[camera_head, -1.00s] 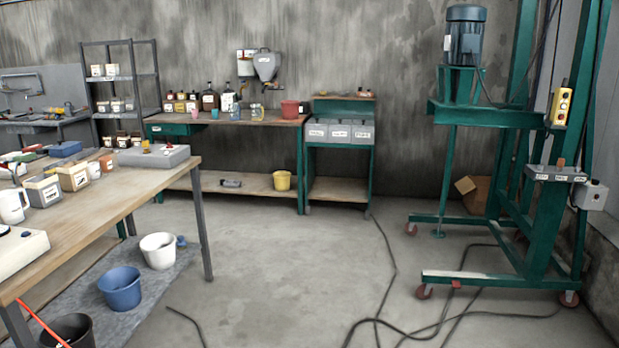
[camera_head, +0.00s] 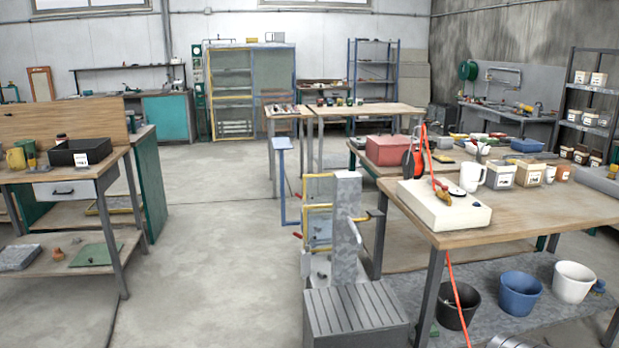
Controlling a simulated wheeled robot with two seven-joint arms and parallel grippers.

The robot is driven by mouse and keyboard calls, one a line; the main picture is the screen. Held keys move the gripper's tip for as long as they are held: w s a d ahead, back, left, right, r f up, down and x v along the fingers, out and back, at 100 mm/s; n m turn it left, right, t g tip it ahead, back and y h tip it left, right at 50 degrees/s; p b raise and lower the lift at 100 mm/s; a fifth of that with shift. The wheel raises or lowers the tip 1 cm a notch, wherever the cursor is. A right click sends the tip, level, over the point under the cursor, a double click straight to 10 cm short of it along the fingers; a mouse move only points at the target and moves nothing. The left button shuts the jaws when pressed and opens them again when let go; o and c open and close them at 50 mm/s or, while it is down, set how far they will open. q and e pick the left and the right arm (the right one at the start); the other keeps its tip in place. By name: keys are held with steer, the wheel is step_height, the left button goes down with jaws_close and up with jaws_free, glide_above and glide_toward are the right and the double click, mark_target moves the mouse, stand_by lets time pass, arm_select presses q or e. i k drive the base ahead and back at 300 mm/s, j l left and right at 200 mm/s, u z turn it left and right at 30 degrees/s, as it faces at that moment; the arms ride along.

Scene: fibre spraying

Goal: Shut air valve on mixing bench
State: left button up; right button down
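A wooden-topped bench (camera_head: 545,215) stands at the right with buckets below; I take it for the mixing bench. On its near left corner sits a white box (camera_head: 462,213) with a dark knob (camera_head: 459,194) on top. A small yellow-and-red fitting (camera_head: 440,190) stands on the box, with a red hose (camera_head: 427,150) beside it. The fitting may be the air valve; its handle position is too small to tell. Neither of my grippers is in view.
A grey ribbed step (camera_head: 356,318) and a grey post with yellow rails (camera_head: 346,215) stand left of the bench. Black (camera_head: 457,305), blue (camera_head: 519,293) and white (camera_head: 573,281) buckets sit under it. Another workbench (camera_head: 70,190) stands at the left. Open floor (camera_head: 210,260) lies between.

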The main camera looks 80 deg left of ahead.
mark_target(444, 187)
steer(key=u, duration=1.85)
steer(key=i, duration=1.25)
steer(key=i+l+z, duration=0.5)
